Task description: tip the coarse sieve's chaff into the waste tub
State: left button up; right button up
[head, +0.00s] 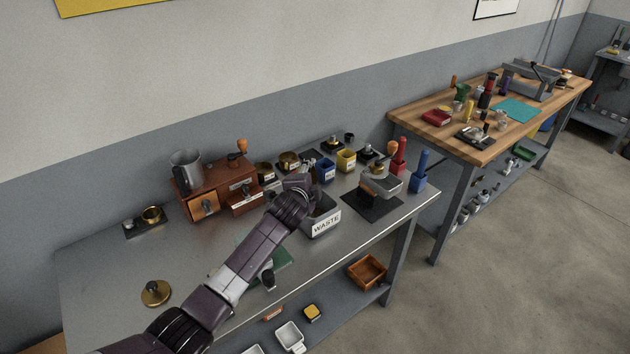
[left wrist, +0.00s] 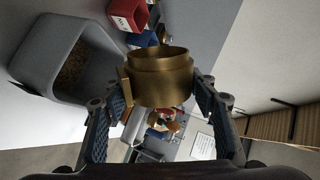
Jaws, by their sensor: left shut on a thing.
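The coarse sieve, a brass cup with a stepped rim (left wrist: 160,78), is between the fingers of my left gripper (left wrist: 162,98) in the left wrist view. The fingers are shut on its sides. What is inside it is hidden. The grey waste tub (left wrist: 50,85) is beside it at the left of that view, with brown bits at its bottom. In the head view the tub, labelled WASTE (head: 325,226), stands on the metal table. My left gripper (head: 302,184) is just above and behind the tub there, and the held sieve cannot be made out. My right gripper is not in view.
A brown wooden drawer box (head: 217,188) with a metal jug stands left of the tub. Blue (head: 325,170) and yellow cups (head: 346,160) stand behind it.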

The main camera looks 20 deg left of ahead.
pick_arm(q)
jog(key=shift+a+f+n+h+b, duration=0.1)
jog(key=shift+a+n+h+b, duration=0.45)
jog(key=shift+n, duration=0.35)
jog(key=n+t+h+b, duration=0.1)
jog(key=n+b, duration=0.1)
jog(key=b, duration=0.2)
jog(key=n+t+h+b, duration=0.1)
jog(key=n+b, duration=0.2)
jog(key=b, duration=0.2)
jog(key=a+n+t+h+b, duration=0.1)
jog(key=n+h+b, duration=0.1)
jog(key=n+b, duration=0.1)
jog(key=shift+s+a+f+b, duration=0.1)
jog(key=shift+f+b, duration=0.3)
jog(key=shift+b, duration=0.3)
jog(key=shift+n+t+b, duration=0.3)
jog(key=shift+n+b, duration=0.4)
jog(key=shift+n, duration=0.1)
jog(key=shift+r+n, duration=0.2)
jog(key=shift+n, duration=0.1)
